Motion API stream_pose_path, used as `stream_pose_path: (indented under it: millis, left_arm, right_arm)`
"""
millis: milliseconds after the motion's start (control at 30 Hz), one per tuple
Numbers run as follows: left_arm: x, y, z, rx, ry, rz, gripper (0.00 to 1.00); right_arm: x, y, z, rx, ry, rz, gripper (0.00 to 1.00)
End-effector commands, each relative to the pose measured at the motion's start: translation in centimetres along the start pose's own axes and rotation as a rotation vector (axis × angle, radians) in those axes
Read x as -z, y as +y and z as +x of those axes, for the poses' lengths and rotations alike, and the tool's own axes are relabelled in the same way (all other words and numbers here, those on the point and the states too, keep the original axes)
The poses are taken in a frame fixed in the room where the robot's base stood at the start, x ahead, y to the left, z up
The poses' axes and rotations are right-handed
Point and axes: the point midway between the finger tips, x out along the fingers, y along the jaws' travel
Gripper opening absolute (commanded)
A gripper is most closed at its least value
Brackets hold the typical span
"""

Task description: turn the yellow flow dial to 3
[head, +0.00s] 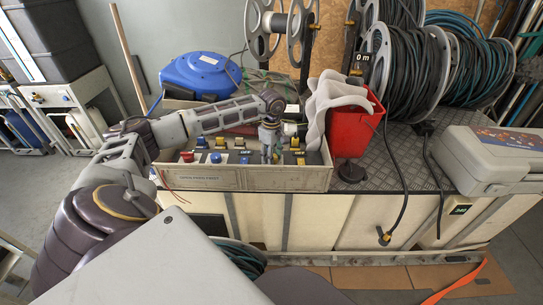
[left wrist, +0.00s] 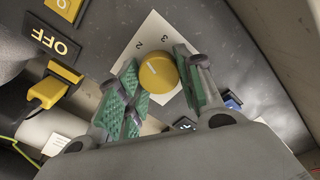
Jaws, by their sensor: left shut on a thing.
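The yellow flow dial (left wrist: 157,74) sits on a white label (left wrist: 138,50) that shows the digits 2 and 3. A short pale mark is on the dial's face; which digit it lines up with is hard to tell. My left gripper (left wrist: 158,90) is shut on the dial, with a green-padded finger on each side of it. In the head view, my left gripper (head: 270,148) points down into the grey panel box (head: 240,180) and hides the dial. My right gripper is not in view.
A yellow switch (left wrist: 48,93) and an OFF plate (left wrist: 55,42) are left of the dial. A red bucket (head: 352,128) with a grey cloth (head: 333,97) stands right of the box. A blue reel (head: 202,74) is behind it. Hose reels (head: 408,70) stand at back right.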

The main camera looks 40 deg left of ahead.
Motion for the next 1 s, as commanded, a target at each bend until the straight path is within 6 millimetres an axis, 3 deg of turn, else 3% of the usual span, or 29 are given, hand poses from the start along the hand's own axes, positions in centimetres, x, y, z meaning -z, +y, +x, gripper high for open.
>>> stream_pose_path:
  millis: [600, 1000]
  left_arm:
    - [-0.02, 0.34, -0.19, -0.006, 0.000, 0.482, 0.12]
    - [-0.08, 0.39, -0.18, -0.005, 0.000, 0.691, 0.12]
  right_arm:
    - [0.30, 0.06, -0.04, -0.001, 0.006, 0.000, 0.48]
    - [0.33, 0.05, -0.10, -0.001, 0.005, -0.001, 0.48]
